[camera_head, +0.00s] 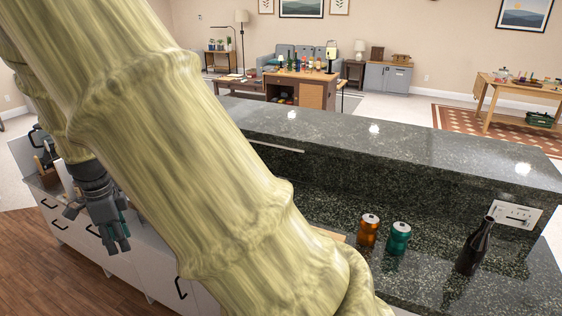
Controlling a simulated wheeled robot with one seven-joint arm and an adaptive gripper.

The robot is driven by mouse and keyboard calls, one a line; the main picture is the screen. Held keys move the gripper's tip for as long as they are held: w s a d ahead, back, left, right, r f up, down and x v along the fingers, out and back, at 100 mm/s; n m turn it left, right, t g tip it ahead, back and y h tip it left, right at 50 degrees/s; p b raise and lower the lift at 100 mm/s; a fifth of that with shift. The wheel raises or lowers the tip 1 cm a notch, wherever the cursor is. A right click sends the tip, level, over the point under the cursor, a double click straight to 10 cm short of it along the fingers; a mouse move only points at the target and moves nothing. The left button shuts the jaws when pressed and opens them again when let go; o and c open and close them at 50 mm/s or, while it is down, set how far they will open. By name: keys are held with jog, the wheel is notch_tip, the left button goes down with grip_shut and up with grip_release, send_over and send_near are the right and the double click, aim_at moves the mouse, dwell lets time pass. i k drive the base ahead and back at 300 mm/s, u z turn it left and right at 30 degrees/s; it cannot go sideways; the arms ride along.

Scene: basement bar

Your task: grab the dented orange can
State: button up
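The orange can (368,230) stands upright on the lower dark granite counter, right of the picture's middle. Its sides curve in at the waist, which looks like the dent. My gripper (110,238) hangs at the far left, pointing down in front of the white cabinets, well away from the can. Its fingers are small and dark here, and I cannot tell how far apart they are. No held object shows. My large pale arm crosses the picture between the gripper and the can and hides part of the counter.
A teal can (398,239) stands close to the right of the orange can. A dark bottle (475,248) stands further right. The raised granite ledge (390,145) runs behind them, with an outlet plate (515,215) on its face. Bare counter lies between the teal can and bottle.

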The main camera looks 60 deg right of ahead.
aim_at(370, 224)
jog(key=z, duration=0.05)
jog(key=i, duration=0.9)
jog(key=z, duration=2.4)
